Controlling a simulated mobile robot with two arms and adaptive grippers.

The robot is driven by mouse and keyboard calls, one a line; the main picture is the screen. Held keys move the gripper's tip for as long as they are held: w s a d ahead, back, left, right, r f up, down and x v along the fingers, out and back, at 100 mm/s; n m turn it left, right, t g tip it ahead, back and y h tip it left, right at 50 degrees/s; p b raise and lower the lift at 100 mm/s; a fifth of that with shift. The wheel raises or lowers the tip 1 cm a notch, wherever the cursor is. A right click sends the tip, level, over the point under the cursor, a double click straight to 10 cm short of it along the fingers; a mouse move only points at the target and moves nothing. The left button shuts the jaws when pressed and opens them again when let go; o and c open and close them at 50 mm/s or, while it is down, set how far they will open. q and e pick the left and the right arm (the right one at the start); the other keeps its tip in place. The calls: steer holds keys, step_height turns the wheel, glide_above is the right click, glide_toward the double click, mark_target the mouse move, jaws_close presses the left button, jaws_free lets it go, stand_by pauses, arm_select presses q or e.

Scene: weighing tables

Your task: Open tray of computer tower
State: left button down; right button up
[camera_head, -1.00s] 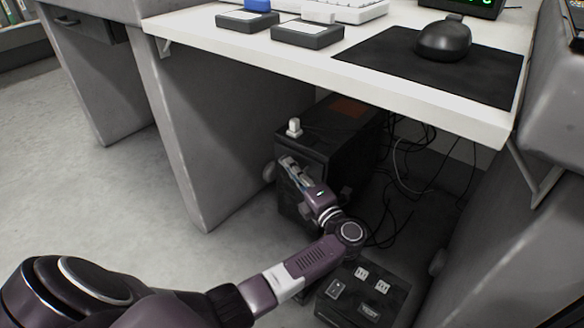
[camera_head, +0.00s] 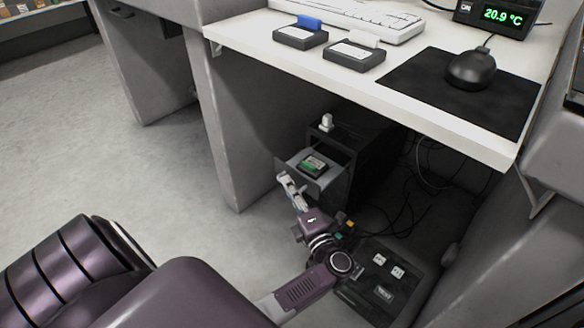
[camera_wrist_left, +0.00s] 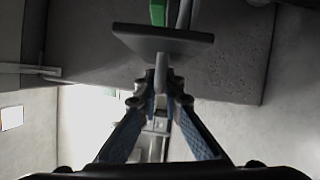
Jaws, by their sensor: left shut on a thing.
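The dark computer tower (camera_head: 367,150) stands on the floor under the white desk. Its tray (camera_head: 296,161) sticks out from the tower's front, with a small green and dark item (camera_head: 312,165) in it. My left gripper (camera_head: 284,180) is at the tray's front. In the left wrist view its two fingers (camera_wrist_left: 160,92) are closed around a short handle (camera_wrist_left: 161,70) on the tray's front panel (camera_wrist_left: 165,39). The tray's front is partly hidden by my gripper in the head view. My right gripper is not in view.
A white plug-like item (camera_head: 326,122) sits on the tower. A dark box with sockets (camera_head: 388,285) lies on the floor at right, near loose cables (camera_head: 425,165). The white desk (camera_head: 240,40) overhangs the tower. A grey desk leg (camera_head: 222,130) stands at left.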

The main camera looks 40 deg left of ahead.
arm_select(q)
steer(key=shift+f, duration=0.1)
steer(key=c, duration=2.1)
jaws_free()
steer(key=shift+d, duration=0.15)
steer(key=v, duration=0.7)
steer(key=shift+s+d, duration=0.1)
steer(key=shift+d, duration=0.05)
